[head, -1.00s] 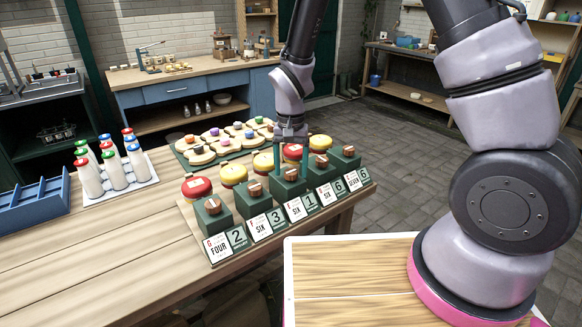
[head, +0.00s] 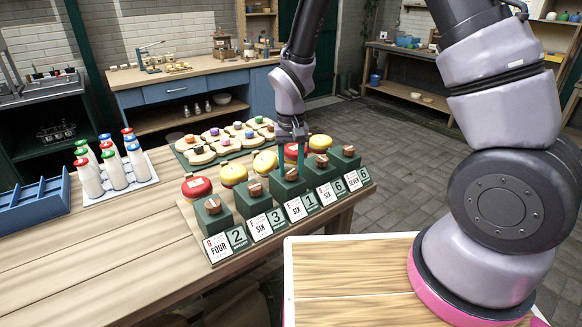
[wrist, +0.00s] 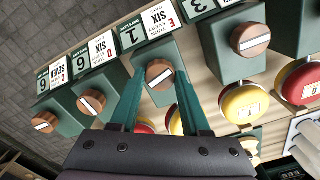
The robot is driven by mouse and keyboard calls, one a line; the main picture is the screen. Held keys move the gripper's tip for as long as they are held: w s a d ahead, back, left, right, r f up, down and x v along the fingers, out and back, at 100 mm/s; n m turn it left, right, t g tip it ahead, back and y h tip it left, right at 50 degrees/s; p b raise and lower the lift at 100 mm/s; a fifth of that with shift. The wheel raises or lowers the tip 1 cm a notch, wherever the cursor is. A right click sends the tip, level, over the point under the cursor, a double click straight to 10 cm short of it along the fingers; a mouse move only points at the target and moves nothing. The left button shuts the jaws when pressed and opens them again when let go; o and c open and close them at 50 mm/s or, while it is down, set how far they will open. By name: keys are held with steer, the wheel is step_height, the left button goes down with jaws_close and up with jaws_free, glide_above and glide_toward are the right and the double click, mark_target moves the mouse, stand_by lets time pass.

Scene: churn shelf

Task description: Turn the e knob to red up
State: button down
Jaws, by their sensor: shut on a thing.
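The e knob (wrist: 160,75) is a round wooden knob with a white line, on a green box behind the card marked E, SIX, 1. My gripper (wrist: 160,78) has its two green fingers on either side of this knob and is shut on it. In the head view my gripper (head: 290,172) points down at the third box, and the knob shows between the fingers. The white line lies slanted in the wrist view. The e disc (head: 264,161) behind the box shows yellow on top; in the wrist view my fingers hide much of it.
Similar boxes with knobs stand close on both sides, such as the f knob (wrist: 250,38) and the d knob (wrist: 91,102). Red and yellow discs stand behind them. White bottles (head: 113,168) and a blue rack (head: 35,205) stand left. The table's front left is clear.

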steer(key=n, duration=1.1)
steer(key=shift+n, duration=1.8)
steer(key=shift+c, duration=1.9)
jaws_free()
